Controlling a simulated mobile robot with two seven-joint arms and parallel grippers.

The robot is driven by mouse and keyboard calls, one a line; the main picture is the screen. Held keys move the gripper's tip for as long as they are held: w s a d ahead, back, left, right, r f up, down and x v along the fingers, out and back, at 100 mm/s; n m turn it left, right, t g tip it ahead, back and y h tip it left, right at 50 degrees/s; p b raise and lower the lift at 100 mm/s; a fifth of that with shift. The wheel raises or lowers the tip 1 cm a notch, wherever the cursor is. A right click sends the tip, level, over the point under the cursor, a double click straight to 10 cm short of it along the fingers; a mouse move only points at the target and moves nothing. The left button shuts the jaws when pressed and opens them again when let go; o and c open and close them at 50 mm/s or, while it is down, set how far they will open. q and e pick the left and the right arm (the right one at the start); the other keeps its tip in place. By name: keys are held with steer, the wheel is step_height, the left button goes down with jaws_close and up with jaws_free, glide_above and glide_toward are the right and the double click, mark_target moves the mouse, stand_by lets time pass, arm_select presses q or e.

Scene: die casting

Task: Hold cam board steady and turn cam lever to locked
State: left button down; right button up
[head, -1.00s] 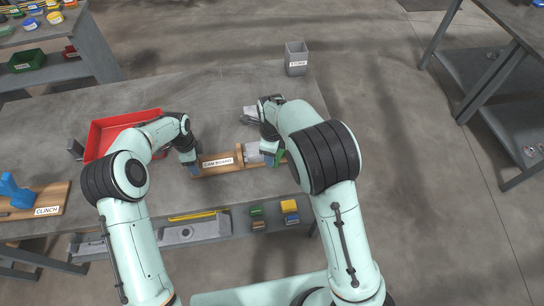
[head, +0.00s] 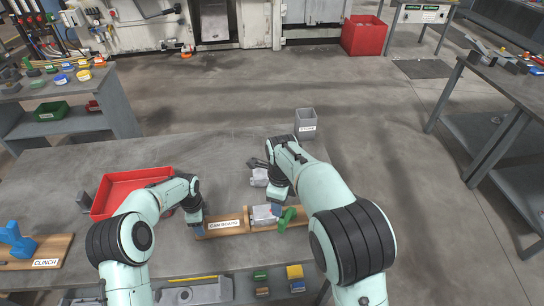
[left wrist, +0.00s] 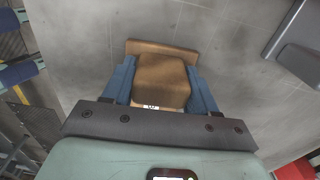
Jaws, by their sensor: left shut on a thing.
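The cam board (head: 237,233) is a wooden board with a "CAM BOARD" label, lying on the grey table. My left gripper (head: 196,223) is shut on the board's left end; the left wrist view shows its blue fingers (left wrist: 161,88) on either side of the brown wood. The green cam lever (head: 289,216) sits near the board's right end, beside a grey metal part (head: 264,213) on the board. My right gripper (head: 281,195) is just behind the lever and the metal part. Its fingertips are mostly hidden, so I cannot tell their opening or contact.
A red tray (head: 110,193) stands left of the board. A grey bin (head: 305,122) stands at the table's back right. Another grey metal part (head: 259,178) lies behind the board. A wooden board labelled "CLINCH" (head: 45,262) with a blue piece lies at far left.

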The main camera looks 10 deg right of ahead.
arm_select(q)
steer(key=shift+a+r, duration=0.1)
steer(key=shift+c, duration=2.2)
jaws_free()
steer(key=shift+w+r, duration=0.15)
steer(key=shift+o, duration=1)
steer(key=shift+s+f, duration=0.2)
steer(key=shift+f, duration=0.05)
step_height(320, 180, up, 12)
steer(key=shift+r, duration=0.15)
